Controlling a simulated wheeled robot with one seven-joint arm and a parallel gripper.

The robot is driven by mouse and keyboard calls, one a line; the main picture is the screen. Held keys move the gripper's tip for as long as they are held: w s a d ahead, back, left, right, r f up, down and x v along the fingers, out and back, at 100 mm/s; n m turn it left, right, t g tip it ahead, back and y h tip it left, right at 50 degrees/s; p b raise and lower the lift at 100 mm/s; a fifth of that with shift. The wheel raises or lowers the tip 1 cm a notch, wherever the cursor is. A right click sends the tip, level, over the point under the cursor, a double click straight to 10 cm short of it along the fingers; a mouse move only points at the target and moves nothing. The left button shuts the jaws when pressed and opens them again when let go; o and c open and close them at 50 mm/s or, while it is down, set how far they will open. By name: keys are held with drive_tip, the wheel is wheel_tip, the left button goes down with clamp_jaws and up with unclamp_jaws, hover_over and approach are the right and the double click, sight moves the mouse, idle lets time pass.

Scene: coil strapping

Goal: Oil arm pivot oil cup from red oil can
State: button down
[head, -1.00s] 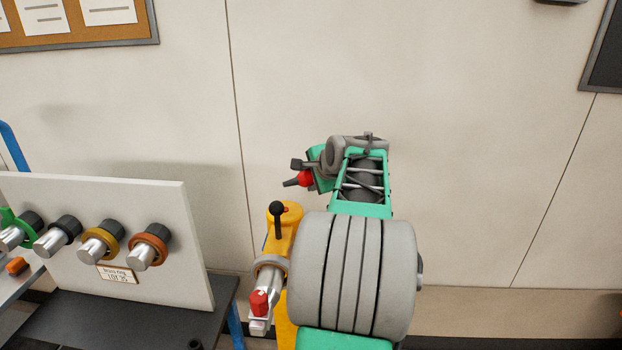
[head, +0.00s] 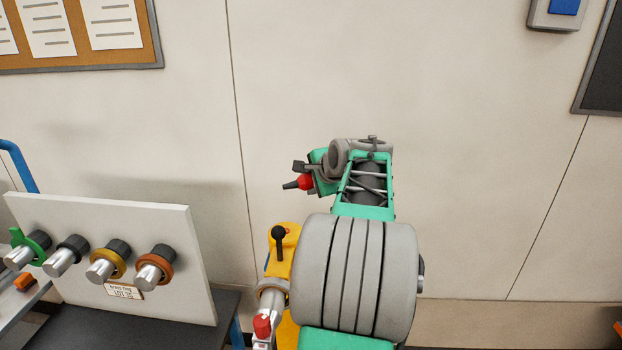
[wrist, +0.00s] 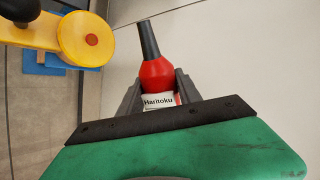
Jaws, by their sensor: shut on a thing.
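A red oil can (head: 305,182) with a dark tapered nozzle is in my gripper (wrist: 158,84). In the wrist view the red oil can (wrist: 158,74) sits between the two dark fingers, with a white "Haritoku" label. The nozzle points away from my gripper, and leftward in the head view. A yellow fixture (head: 285,240) with a black knobbed lever stands below the can in the head view. In the wrist view a round yellow boss (wrist: 86,40) with a red centre is left of the nozzle, apart from it. I cannot tell whether the red centre is the oil cup.
A pale upright board (head: 185,225) at left carries several silver pegs with coloured rings. It stands by a dark tabletop (head: 90,310). A red-capped silver fitting (head: 262,327) is on the yellow fixture's near side. The wall (head: 440,120) behind is bare in the middle.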

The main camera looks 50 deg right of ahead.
drive_tip(key=shift+d+r+y+p, duration=0.1)
drive_tip(key=shift+r+y+p, duration=0.2)
drive_tip(key=shift+p, duration=0.35)
